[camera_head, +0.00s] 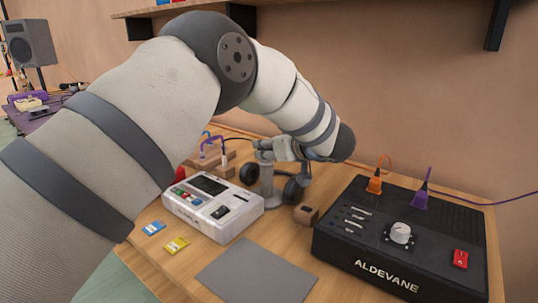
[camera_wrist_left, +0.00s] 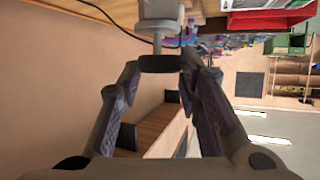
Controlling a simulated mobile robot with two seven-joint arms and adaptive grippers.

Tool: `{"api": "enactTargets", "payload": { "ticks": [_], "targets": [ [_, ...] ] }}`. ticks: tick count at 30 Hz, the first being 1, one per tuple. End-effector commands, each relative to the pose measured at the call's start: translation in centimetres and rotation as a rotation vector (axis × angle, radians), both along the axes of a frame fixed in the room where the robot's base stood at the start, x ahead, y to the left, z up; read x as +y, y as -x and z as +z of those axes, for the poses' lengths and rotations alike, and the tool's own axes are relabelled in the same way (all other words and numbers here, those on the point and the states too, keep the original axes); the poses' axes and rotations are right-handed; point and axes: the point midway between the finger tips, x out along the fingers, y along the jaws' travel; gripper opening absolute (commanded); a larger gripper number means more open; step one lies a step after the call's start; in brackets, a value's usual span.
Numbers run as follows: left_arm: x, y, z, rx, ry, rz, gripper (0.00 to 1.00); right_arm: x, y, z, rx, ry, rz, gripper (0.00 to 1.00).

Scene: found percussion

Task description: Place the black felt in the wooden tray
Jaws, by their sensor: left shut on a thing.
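In the left wrist view the fingers (camera_wrist_left: 162,68) are shut on a dark, flat, round-edged thing (camera_wrist_left: 161,62) at the end of a grey post (camera_wrist_left: 160,22). I cannot tell whether it is the black felt or part of the headphones. A low wooden piece (camera_head: 209,160) stands behind the white device, partly hidden by my arm; it may be the wooden tray. My right gripper is not in view.
Dark headphones (camera_head: 294,190) are at the stand. The white device (camera_head: 213,207), a small wooden cube (camera_head: 306,214) and the black ALDEVANE box (camera_head: 398,243) crowd the table. A bare grey mat (camera_head: 256,274) lies in front. Blue (camera_head: 154,228) and yellow (camera_head: 176,245) cards lie left.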

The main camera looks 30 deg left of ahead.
Motion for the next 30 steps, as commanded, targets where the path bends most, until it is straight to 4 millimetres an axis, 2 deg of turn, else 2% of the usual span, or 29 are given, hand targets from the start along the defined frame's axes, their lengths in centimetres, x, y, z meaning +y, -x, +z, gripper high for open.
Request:
{"api": "enactTargets", "payload": {
  "ticks": [1, 4, 14, 15, 17, 18, 27, 30],
  "targets": [
    [0.0, 0.0, -0.8, 0.002, -0.001, -0.001, 0.23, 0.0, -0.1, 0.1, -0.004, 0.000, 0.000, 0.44],
    [0.0, 0.0, -1.7, -0.003, 0.001, 0.000, 0.23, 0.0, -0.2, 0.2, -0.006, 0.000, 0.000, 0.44],
    [0.0, 0.0, -2.1, -0.001, 0.000, 0.000, 0.23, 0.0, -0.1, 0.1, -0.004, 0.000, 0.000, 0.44],
    [0.0, 0.0, -2.1, -0.001, 0.000, 0.000, 0.36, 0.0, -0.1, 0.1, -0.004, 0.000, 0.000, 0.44],
    [0.0, 0.0, -2.1, -0.002, 0.001, 0.000, 0.50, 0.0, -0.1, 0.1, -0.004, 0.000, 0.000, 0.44],
    [0.0, 0.0, -2.1, -0.002, 0.001, 0.001, 0.52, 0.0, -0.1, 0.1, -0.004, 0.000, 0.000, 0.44],
    [0.0, -0.1, -2.3, 0.000, 0.001, 0.000, 0.52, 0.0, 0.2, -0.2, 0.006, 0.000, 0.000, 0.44],
    [-1.4, 0.6, -1.4, -0.003, 0.000, -0.002, 0.52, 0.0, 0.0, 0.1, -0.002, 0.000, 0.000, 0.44]
  ]
}}
